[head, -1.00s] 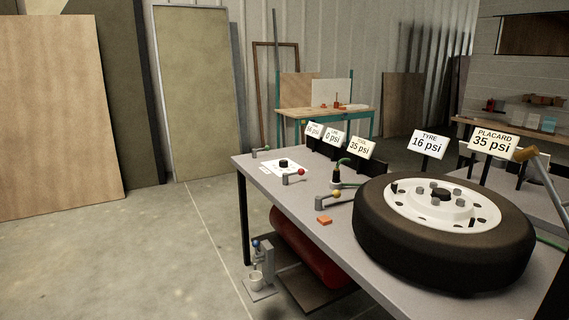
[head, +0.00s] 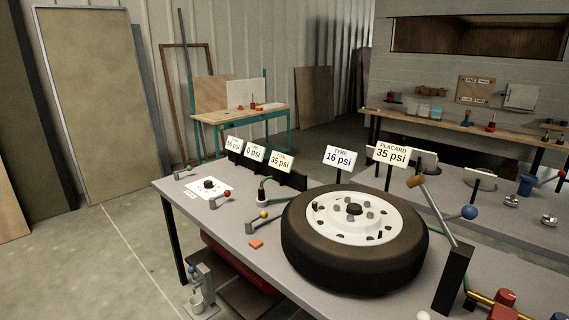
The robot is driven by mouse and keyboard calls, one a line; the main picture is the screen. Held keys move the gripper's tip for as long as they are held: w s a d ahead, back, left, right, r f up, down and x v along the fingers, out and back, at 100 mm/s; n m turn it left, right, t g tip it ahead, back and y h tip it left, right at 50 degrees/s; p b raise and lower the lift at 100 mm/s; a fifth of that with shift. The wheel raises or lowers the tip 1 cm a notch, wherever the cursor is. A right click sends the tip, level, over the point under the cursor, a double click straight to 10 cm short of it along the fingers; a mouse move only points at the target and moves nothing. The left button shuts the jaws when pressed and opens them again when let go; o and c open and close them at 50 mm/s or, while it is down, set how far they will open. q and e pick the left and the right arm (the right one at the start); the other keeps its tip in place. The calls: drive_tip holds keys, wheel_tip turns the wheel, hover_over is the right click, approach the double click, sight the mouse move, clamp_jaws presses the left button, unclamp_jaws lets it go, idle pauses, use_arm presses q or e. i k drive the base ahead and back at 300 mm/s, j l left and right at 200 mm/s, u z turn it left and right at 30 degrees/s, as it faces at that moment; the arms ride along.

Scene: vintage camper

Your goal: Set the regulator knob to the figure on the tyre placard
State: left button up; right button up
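The placard sign (head: 391,154) stands behind the tyre and reads 35 psi. The tyre sign (head: 339,158) beside it reads 16 psi. The black regulator knob (head: 208,184) appears to be the one on a white dial plate (head: 221,188) near the bench's left end; its setting is too small to read. Three small gauge signs stand behind it: one reads 35 psi (head: 281,161), one 0 psi (head: 255,152), and the leftmost (head: 233,145) seems to read 56 psi. The tyre (head: 309,252) lies flat on the bench. Neither gripper is in view.
Levers with a red ball (head: 227,194), a yellow ball (head: 264,215) and a green ball (head: 188,167) stand near the dial. An orange block (head: 256,244) lies at the bench's front edge. Open floor (head: 90,270) lies to the left. A black post (head: 453,280) stands right of the tyre.

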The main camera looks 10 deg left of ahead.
sight(208, 184)
drive_tip(key=i+j+z, duration=0.5)
drive_tip(key=j, duration=1.45)
drive_tip(key=k+j+z, duration=0.1)
drive_tip(key=j+z, duration=0.35)
drive_tip(key=j, duration=1.5)
